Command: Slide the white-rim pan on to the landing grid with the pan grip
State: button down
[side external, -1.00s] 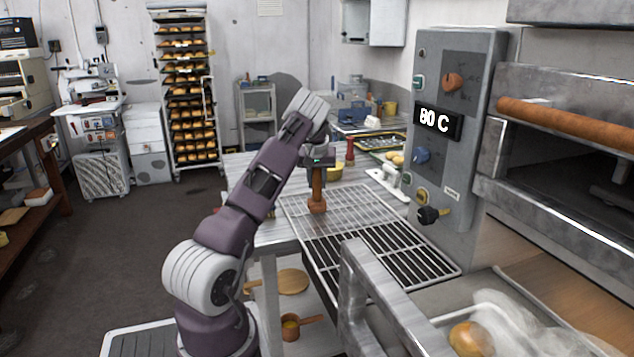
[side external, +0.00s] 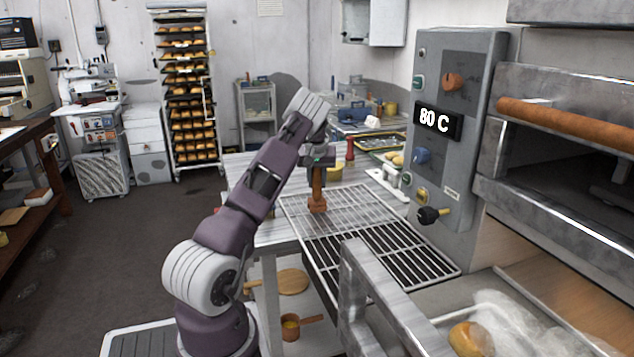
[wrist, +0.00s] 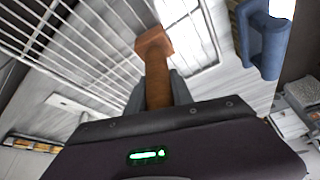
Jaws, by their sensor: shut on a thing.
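My gripper (side external: 317,168) is shut on the brown handle of the pan grip (side external: 317,194), which hangs nearly upright with its wider block end down over the wire grid. In the wrist view my gripper (wrist: 158,92) has a finger on each side of the handle, and the block end of the pan grip (wrist: 153,42) points away. The landing grid (side external: 345,208) is a pale wire rack on the metal table; whether the block touches it, I cannot tell. I cannot make out the white-rim pan for certain in either view.
A darker barred rack section (side external: 392,256) adjoins the grid toward the front. A grey control panel (side external: 455,125) reading 80 C and an oven (side external: 560,130) stand at right. A metal rail (side external: 385,300) and a bun (side external: 468,336) are in front. A blue object (wrist: 262,42) is beside the grip.

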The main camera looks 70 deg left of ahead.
notch_tip(320, 180, up, 5)
jog(key=shift+f, duration=0.1)
dwell(0.3)
jog(key=w+d+n+g, duration=0.1)
jog(key=w+d, duration=0.3)
jog(key=d, duration=1.2)
jog(key=w+d+n, duration=0.2)
jog(key=w+d, duration=0.1)
jog(key=d, duration=1.3)
jog(key=s+d+r+m+t+h, duration=0.1)
jog(key=s+d+m+t+h, duration=0.1)
jog(key=d+m, duration=0.6)
jog(key=s+d+r+m+t+h, duration=0.1)
jog(key=d+m, duration=0.7)
jog(key=d, duration=0.9)
jog(key=shift+s+d+r+m+t+h, duration=0.2)
jog(key=shift+s+d+m+t+h, duration=0.3)
jog(key=shift+s, duration=0.75)
